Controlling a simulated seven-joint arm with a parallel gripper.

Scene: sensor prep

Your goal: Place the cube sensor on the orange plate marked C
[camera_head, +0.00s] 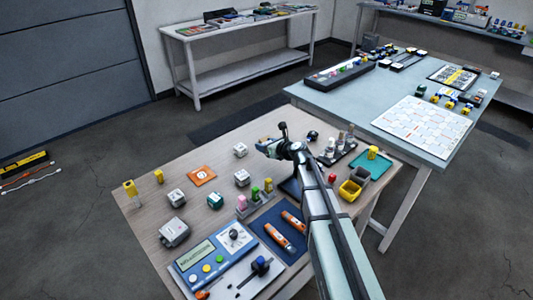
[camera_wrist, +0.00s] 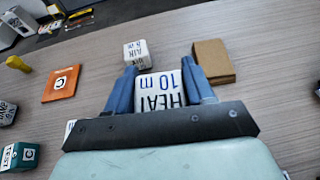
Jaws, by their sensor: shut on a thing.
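My gripper (camera_wrist: 160,88) has its blue fingers shut on a white cube (camera_wrist: 160,92) lettered "HEAT 10 m". In the head view, my gripper (camera_head: 264,146) is over the far part of the wooden table, and the held cube cannot be made out there. The orange plate marked C (camera_wrist: 54,93) lies on the table to the left in the wrist view, apart from the gripper. It also shows in the head view (camera_head: 194,177), left of my gripper, with nothing standing on it. Whether the held cube touches the table is unclear.
A second lettered white cube (camera_wrist: 137,53) stands just beyond the held one. A brown block (camera_wrist: 213,60) is on its right. A teal cube (camera_wrist: 20,155) and a yellow piece (camera_wrist: 18,63) stand near the plate. Bare wood (camera_wrist: 88,68) lies between plate and cubes.

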